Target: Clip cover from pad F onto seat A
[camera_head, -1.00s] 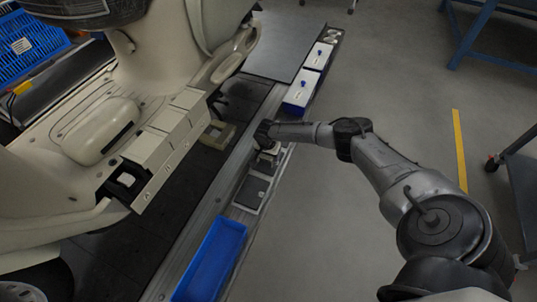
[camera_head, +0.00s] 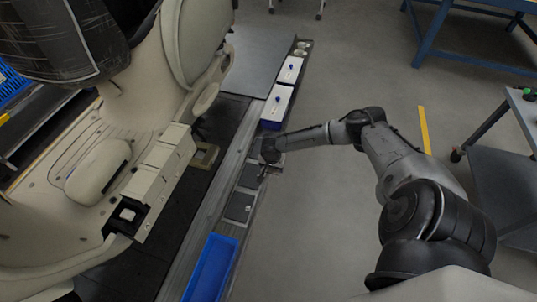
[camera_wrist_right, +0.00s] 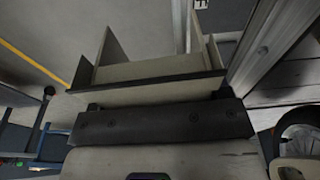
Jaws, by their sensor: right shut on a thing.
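My right gripper (camera_head: 268,158) is above the narrow side bench, beside two dark grey pads. The upper pad (camera_head: 250,177) and lower pad (camera_head: 239,207) look bare; I cannot read their letters. In the right wrist view, the gripper is shut on a pale beige, channel-shaped cover (camera_wrist_right: 145,70) with upright side walls. The fingertips are mostly hidden by the cover and the dark gripper body. A large beige seat (camera_head: 98,170) fills the left of the head view, with blocky parts along its near edge and a dark recess (camera_head: 128,214) holding a small white piece. My left gripper is out of view.
A blue tray (camera_head: 211,268) lies on the bench below the pads. White-topped blue boxes (camera_head: 277,104) stand above them. Dark conveyor slats (camera_head: 180,200) run between seat and bench. Open grey floor (camera_head: 330,220) lies right of the bench.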

